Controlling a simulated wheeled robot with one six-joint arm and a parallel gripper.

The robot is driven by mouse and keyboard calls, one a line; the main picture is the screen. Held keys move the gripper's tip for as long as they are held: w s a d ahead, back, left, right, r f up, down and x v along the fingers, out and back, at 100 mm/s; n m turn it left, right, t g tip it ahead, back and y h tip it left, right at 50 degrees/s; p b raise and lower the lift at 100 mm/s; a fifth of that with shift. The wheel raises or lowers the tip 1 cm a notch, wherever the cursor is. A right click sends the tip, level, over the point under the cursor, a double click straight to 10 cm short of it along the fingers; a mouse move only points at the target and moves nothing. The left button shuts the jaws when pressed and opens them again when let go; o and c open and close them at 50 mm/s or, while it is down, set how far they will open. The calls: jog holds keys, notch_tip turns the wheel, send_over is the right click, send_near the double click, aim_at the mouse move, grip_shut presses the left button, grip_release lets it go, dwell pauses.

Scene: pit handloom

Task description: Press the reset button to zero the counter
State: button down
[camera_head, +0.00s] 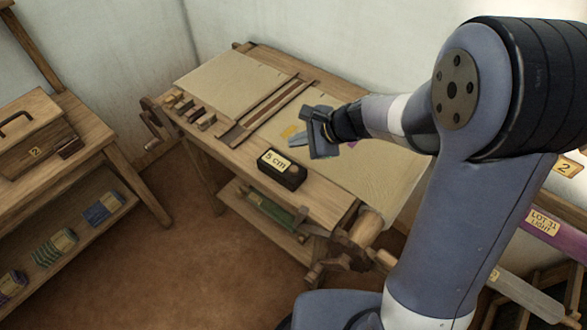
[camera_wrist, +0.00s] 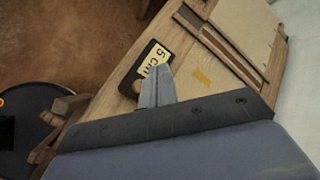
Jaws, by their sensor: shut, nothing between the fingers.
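The counter (camera_head: 283,177) is a small black box with a cream "5 cm" label, sitting on the front edge of the wooden loom. A small dark spot shows on its top right part in the head view, too small to tell whether it is the reset button. My gripper (camera_head: 296,141) is shut and empty, above and behind the counter, apart from it in the head view. In the wrist view the shut fingers (camera_wrist: 158,72) overlap the near side of the counter (camera_wrist: 141,73) and hide part of it. I cannot make out the button there.
The loom's cloth (camera_head: 375,170) spreads behind and right of the counter, with a small yellow patch (camera_head: 289,132) on it. Several small wooden blocks (camera_head: 187,106) stand at the loom's left. A side table (camera_head: 85,140) holds a wooden box (camera_head: 28,133). Brown floor lies in front.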

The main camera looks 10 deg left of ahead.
aim_at(298, 170)
notch_tip(298, 170, down, 7)
jog(key=b, duration=0.5)
jog(key=shift+f+b, duration=0.2)
jog(key=shift+b, duration=0.15)
dwell(1.5)
jog(key=shift+f+b, duration=0.4)
jog(key=shift+b, duration=0.1)
jog(key=shift+f+b, duration=0.6)
dwell(0.6)
jog(key=shift+r, duration=0.1)
jog(key=shift+r+p, duration=0.8)
jog(key=shift+r, duration=0.15)
jog(key=shift+r, duration=0.1)
notch_tip(298, 170, up, 5)
jog(key=p, duration=0.4)
